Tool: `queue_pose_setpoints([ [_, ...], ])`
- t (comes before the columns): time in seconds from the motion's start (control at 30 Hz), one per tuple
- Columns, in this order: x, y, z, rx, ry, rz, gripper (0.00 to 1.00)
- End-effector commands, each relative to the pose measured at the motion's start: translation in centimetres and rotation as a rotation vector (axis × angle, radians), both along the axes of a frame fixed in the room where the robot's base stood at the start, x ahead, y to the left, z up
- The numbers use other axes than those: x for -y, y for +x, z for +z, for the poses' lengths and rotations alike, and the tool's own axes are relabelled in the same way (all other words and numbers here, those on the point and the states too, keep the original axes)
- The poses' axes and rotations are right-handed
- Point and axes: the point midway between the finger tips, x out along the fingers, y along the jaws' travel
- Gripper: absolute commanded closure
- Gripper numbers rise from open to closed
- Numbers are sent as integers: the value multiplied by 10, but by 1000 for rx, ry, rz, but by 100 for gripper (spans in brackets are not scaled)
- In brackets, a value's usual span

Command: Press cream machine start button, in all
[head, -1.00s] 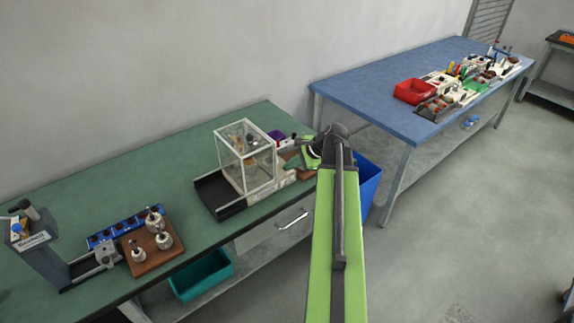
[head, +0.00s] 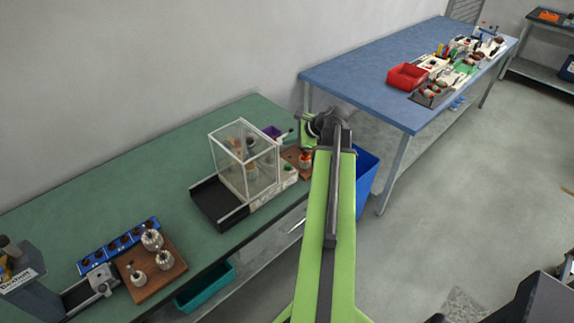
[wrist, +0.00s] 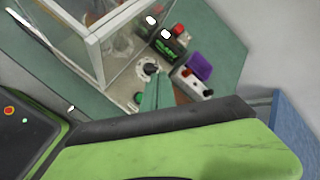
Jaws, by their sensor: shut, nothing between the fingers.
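The cream machine has a cream base (head: 272,192) with a clear guard box (head: 245,160) over it, on the green bench. A small green button (head: 287,167) shows at the right end of its base. In the wrist view the green button (wrist: 138,97) lies just left of my gripper (wrist: 157,82), near a black knob (wrist: 150,69). My gripper's narrow green fingers are shut and empty, pointing at the base. Whether they touch it I cannot tell. In the head view my arm hides most of the gripper.
A purple bin (head: 272,132) and a small brown board (head: 298,158) lie close by the machine. A wooden board (head: 150,275) with metal parts and a blue rack (head: 118,245) are at left. The blue bench (head: 360,85) stands at right; open floor lies in front.

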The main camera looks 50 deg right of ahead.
Motion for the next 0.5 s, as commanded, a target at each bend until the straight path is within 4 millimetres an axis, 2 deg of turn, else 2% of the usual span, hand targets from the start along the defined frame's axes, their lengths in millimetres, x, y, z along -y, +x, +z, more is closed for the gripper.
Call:
queue_pose_setpoints([
  [0.27, 7, -5, -16, -1, 0, -10, 100],
  [0.5, 9, -7, -50, 0, 0, -13, 100],
])
